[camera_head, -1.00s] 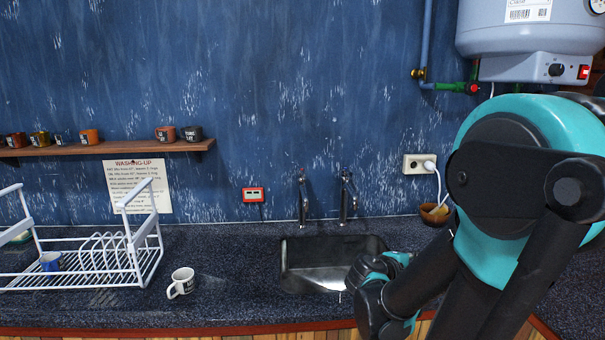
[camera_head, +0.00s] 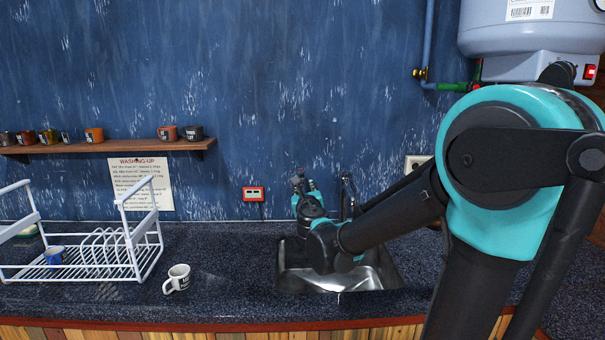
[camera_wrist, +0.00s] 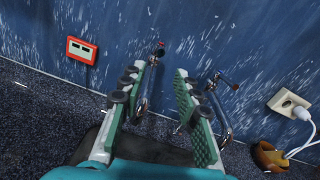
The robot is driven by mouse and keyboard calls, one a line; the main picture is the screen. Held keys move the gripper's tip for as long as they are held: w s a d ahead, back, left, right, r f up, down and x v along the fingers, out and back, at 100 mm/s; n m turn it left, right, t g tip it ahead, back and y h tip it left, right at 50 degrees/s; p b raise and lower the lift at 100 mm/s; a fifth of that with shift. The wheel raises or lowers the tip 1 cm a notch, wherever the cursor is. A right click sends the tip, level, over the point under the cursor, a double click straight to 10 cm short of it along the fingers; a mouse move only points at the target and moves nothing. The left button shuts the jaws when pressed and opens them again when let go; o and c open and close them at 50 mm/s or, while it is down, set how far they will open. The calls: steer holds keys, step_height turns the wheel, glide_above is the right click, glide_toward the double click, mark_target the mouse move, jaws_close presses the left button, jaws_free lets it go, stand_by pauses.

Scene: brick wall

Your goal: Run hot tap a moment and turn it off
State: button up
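Two metal taps stand behind the sink (camera_head: 376,278). In the wrist view the left tap (camera_wrist: 150,84) has a small red spot at its top and shows beyond the gap between my fingers. The right tap (camera_wrist: 220,112) has a dark reddish handle and lies just right of my right finger. In the head view the right tap (camera_head: 344,196) shows, while the left tap is mostly hidden by my gripper (camera_head: 307,190). My gripper also shows in the wrist view (camera_wrist: 165,68), open and empty, with its fingers apart and pointing at the wall. Contact with the left tap is unclear.
A white mug (camera_head: 178,278) and a dish rack (camera_head: 140,262) stand left of the sink. A red-framed box (camera_head: 253,194) is on the wall. A socket with white plug (camera_wrist: 290,106) and a brown bowl (camera_wrist: 268,158) are at the right. A water heater (camera_head: 530,35) hangs upper right.

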mark_target(301, 171)
steer(key=w, duration=1.6)
steer(key=shift+w+a, duration=0.1)
steer(key=shift+w, duration=0.3)
steer(key=shift+c, duration=0.6)
jaws_close()
